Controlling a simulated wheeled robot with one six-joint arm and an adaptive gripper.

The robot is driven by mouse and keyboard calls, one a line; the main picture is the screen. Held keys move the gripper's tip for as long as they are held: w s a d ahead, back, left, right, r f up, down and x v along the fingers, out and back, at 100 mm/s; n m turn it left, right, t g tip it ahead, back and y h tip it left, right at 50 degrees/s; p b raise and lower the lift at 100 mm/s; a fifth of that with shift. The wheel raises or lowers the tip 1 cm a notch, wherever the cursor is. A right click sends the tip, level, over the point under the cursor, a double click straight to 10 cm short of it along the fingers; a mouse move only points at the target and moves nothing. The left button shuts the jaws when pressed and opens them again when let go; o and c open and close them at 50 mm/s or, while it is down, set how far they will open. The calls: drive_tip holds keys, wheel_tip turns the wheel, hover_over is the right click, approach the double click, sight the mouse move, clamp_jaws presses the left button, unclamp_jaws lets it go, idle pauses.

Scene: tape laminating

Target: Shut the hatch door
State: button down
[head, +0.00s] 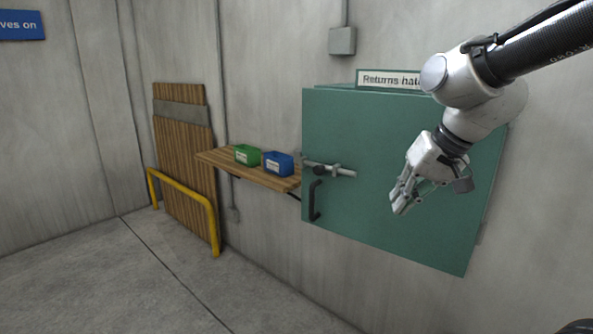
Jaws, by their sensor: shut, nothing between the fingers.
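The green hatch door (385,215) is on the right part of the wall, below the "Returns hatch" sign (385,80). It looks ajar: its left edge appears to stand off the wall, with a green strip showing behind its top edge. How wide the gap is I cannot tell. A metal bolt (340,173) and a dark pull handle (314,201) are near its left edge. My gripper (398,203) is shut and empty, in front of the door's right half, pointing down. Whether it touches the door I cannot tell. My arm hides the door's upper right.
A wooden shelf (225,162) with a green bin (247,155) and a blue bin (278,164) is left of the door. A wooden panel (180,140) stands behind a yellow rail (187,197) farther left. The floor (110,285) in front is clear.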

drive_tip(key=w+a+m+t, duration=0.3)
drive_tip(key=w+a+m, duration=0.35)
drive_tip(key=a, duration=0.55)
drive_tip(key=w+a+f+m+t, duration=0.1)
drive_tip(key=w+a+m+t, duration=0.2)
drive_tip(key=w+a+m, duration=0.7)
drive_tip(key=w+a+m+t, duration=0.25)
drive_tip(key=a+m, duration=0.25)
drive_tip(key=a, duration=1)
drive_tip(key=s+d+m+h, duration=0.3)
drive_tip(key=d+m+h, duration=0.25)
drive_tip(key=m, duration=0.55)
drive_tip(key=s+d+m+h, duration=0.35)
drive_tip(key=m+h, duration=0.35)
drive_tip(key=m, duration=0.4)
drive_tip(key=shift+t, duration=0.35)
drive_tip(key=x, duration=1.4)
drive_tip(key=shift+w+f, duration=0.1)
drive_tip(key=shift+w, duration=0.2)
